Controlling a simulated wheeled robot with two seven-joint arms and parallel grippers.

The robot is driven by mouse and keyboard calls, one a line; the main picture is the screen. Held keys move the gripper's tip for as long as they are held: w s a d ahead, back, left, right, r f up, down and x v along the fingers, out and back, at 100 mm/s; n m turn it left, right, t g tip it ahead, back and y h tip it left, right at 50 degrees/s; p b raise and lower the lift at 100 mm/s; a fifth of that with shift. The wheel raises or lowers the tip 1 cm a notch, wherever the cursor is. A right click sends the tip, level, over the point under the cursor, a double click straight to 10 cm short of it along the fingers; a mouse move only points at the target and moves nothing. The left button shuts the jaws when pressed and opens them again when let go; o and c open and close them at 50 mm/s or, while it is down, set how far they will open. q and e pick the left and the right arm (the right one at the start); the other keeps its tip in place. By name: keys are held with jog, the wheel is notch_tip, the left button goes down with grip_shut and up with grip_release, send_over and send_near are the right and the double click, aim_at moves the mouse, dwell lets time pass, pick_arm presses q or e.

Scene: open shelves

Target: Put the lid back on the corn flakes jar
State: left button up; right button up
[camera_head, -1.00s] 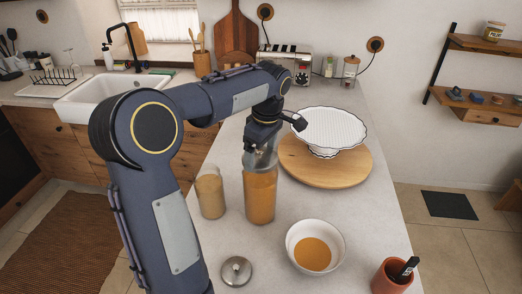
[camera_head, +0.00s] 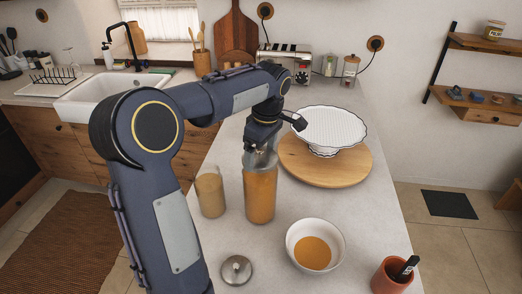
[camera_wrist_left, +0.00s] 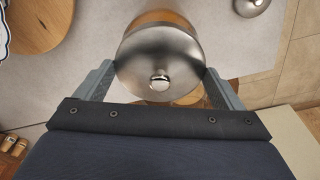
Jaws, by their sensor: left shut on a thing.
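A tall glass jar with orange contents (camera_head: 260,192), which looks like the corn flakes jar, stands upright on the counter. My left gripper (camera_head: 262,146) is right above its mouth. In the left wrist view my left gripper (camera_wrist_left: 160,82) is shut on a round metal lid (camera_wrist_left: 158,58) with a small knob, a finger on each side. The jar's orange contents (camera_wrist_left: 160,17) show just past the lid's edge. The lid is over the jar's mouth; I cannot tell whether it touches the rim. My right gripper is not in view.
A shorter jar with beige contents (camera_head: 210,193) stands just left. Another metal lid (camera_head: 237,270) lies in front on the counter. A white bowl (camera_head: 298,231) with orange contents is front right. A white cake stand (camera_head: 330,128) on a round wooden board (camera_head: 350,172) is close right.

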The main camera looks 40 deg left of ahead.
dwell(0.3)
pick_arm(q)
jog(key=o, duration=0.7)
jog(key=shift+r+p, duration=0.9)
jog(key=shift+r, duration=2.6)
grip_shut()
